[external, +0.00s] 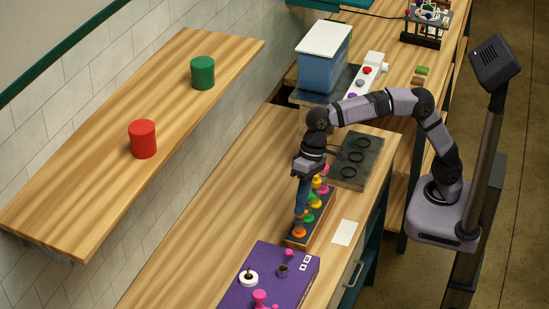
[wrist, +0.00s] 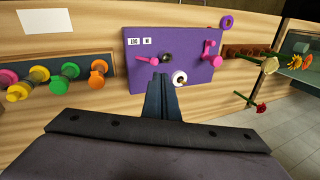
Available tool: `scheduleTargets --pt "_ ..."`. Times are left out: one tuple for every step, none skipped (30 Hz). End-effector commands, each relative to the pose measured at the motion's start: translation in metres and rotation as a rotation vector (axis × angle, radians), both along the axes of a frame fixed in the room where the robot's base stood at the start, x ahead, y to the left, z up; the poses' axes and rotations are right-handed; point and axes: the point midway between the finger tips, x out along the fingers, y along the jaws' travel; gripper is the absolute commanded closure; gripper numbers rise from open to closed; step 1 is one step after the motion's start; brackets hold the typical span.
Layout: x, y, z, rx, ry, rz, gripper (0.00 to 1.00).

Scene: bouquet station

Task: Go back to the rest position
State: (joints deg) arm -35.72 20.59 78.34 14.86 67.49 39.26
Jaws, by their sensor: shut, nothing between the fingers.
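My gripper (external: 300,212) points down over the wooden worktop, by the left side of the rack of coloured pegs (external: 317,237) in the external view. Its fingers are closed together with nothing between them. They also show closed in the wrist view (wrist: 161,78), in front of the purple board (wrist: 190,75). My arm is bent and reaches left from its base. No marker for a rest position shows.
The purple board also shows in the external view (external: 290,258), with pink pieces and a white ring. Flowers (wrist: 268,66) lie at right in the wrist view. A red cylinder (external: 143,139) and a green cylinder (external: 203,73) stand on the shelf. A blue box (external: 323,70) stands behind.

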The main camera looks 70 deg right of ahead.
Motion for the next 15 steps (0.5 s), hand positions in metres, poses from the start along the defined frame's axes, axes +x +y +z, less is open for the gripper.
scheduleTargets --pt "0.000 0.000 0.000 0.000 0.000 0.000 1.00" --pt "0.000 0.000 0.000 0.000 0.000 0.000 1.00" --pt "0.000 0.000 0.000 0.000 0.000 0.000 1.00" --pt "0.000 0.000 0.000 0.000 0.000 0.000 1.00" --pt "0.000 0.000 0.000 0.000 0.000 0.000 1.00" --pt "0.000 0.000 0.000 0.000 0.000 0.000 1.00" --pt "0.000 0.000 0.000 0.000 -0.001 0.002 1.00" --pt "0.000 0.000 0.000 0.000 -0.003 0.008 1.00" --pt "0.000 0.000 0.000 -0.001 -0.006 0.018 1.00" --pt "0.000 0.000 0.000 -0.002 -0.010 0.029 1.00" --pt "0.001 0.000 0.000 -0.001 -0.018 0.044 1.00" --pt "0.002 0.001 0.000 0.001 -0.032 0.066 1.00" --pt "0.004 0.002 0.001 0.004 -0.046 0.085 1.00" --pt "0.006 0.003 0.001 0.007 -0.065 0.106 1.00" --pt "0.011 0.005 0.002 0.009 -0.095 0.138 1.00"
